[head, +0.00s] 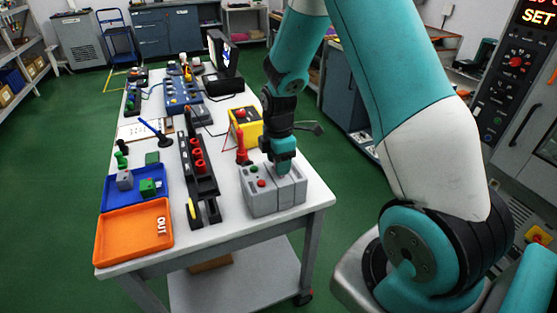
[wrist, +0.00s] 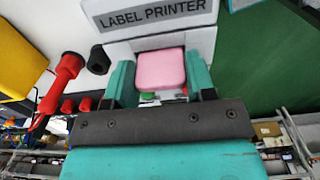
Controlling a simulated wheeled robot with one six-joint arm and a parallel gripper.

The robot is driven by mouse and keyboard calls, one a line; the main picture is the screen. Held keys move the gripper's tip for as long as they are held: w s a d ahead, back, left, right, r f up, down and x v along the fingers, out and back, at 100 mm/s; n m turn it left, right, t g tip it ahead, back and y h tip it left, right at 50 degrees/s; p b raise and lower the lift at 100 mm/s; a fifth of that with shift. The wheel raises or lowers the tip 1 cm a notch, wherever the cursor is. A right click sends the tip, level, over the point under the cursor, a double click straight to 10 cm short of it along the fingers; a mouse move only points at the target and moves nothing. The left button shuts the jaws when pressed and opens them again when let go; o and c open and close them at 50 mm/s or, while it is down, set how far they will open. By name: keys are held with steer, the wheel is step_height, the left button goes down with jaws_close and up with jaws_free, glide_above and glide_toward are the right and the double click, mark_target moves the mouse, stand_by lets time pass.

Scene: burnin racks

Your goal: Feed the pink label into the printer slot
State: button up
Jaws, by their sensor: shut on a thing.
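The pink label (wrist: 161,69) is between the two teal fingers of my gripper (wrist: 160,82) in the wrist view, and my gripper is shut on it. Just beyond it is the grey label printer (wrist: 155,12), with its name plate at the top of that view. In the head view the printer (head: 260,203) stands on the table's near right corner, with green and red buttons on top. My gripper (head: 284,170) points down at the printer's top. The slot cannot be made out, and I cannot tell whether the label touches the printer.
Left of the printer are a black rack (head: 197,172) with red rings and a yellow device (head: 246,126) with a red probe. A blue tray (head: 120,198) and an orange OUT tray (head: 133,247) lie at the table's left. Green floor is open beyond the table's right edge.

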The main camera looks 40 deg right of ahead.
steer(key=shift+f+b, duration=0.4)
steer(key=shift+f, duration=0.35)
steer(key=o, duration=1)
step_height(320, 180, up, 17)
steer(key=shift+r+b, duration=0.2)
steer(key=shift+b, duration=0.35)
